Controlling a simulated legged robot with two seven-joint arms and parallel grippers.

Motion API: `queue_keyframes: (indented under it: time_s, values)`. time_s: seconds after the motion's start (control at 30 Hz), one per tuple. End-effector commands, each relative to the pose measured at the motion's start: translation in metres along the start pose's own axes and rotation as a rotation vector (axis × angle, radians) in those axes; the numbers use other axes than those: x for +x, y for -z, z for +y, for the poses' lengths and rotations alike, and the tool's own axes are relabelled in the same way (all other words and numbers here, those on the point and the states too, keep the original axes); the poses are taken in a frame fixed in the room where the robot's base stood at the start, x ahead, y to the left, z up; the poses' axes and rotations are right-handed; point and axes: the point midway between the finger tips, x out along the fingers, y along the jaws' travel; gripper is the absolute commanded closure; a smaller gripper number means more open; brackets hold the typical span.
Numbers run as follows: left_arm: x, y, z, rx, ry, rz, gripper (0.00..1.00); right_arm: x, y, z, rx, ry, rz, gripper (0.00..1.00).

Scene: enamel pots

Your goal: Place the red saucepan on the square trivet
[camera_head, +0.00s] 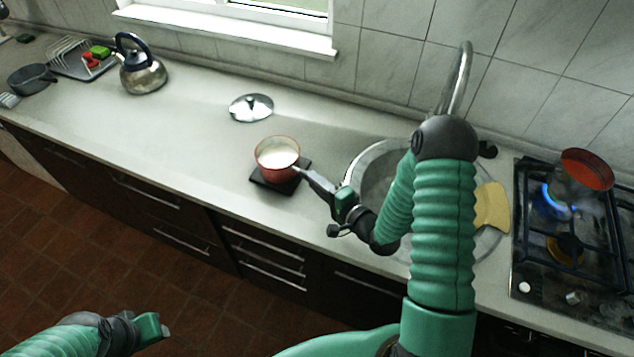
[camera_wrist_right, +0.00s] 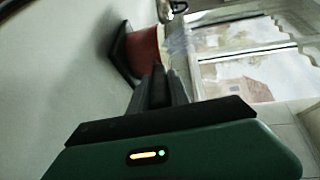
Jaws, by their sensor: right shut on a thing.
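The red saucepan (camera_head: 265,168) holds something white and is upright over the dark square trivet (camera_head: 262,184), near the middle of the counter. My right gripper (camera_head: 303,174) is shut on its handle, to the right of the pan. In the right wrist view, the red pan wall (camera_wrist_right: 145,52) is against the dark trivet (camera_wrist_right: 121,52), with no clear gap. The pan hides much of the trivet. My left gripper (camera_head: 153,329) is low at the left, over the floor, away from the counter; its jaw opening is unclear.
A lid (camera_head: 251,107) lies behind the pan. The sink (camera_head: 362,165) is right of it, with a yellow cloth (camera_head: 491,207). A kettle (camera_head: 143,75) stands far left. The counter left of the pan is clear.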

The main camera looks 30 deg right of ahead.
Motion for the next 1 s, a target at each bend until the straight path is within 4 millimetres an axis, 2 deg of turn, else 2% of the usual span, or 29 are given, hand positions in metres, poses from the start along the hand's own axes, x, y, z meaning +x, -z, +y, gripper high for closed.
queue_keyframes:
  time_s: [0.1,0.13,0.27,0.57,0.67,0.77,1.0]
  values:
    - [0.002,-0.001,0.000,0.000,0.000,0.000,0.64,0.001,0.001,0.000,-0.001,0.007,0.001,1.00]
    - [0.001,0.000,0.000,0.000,0.000,0.000,0.64,0.000,0.001,0.002,0.000,0.000,0.001,0.73]
    - [0.001,0.000,0.000,0.000,0.000,0.000,0.64,0.000,0.001,0.002,0.000,0.000,0.001,0.56]
    - [0.000,0.000,0.000,0.000,0.000,0.000,0.64,0.001,0.000,0.000,0.000,0.000,0.001,0.56]
    - [0.002,0.000,0.000,0.000,0.000,0.000,0.64,-0.007,0.001,0.001,0.000,-0.001,0.002,0.56]
    - [0.005,-0.001,0.000,0.000,0.000,0.000,0.64,-0.026,0.002,0.002,0.003,-0.002,0.004,0.56]
    - [0.012,-0.003,0.000,0.000,0.000,0.000,0.64,-0.090,0.002,0.002,0.001,-0.002,0.006,0.56]
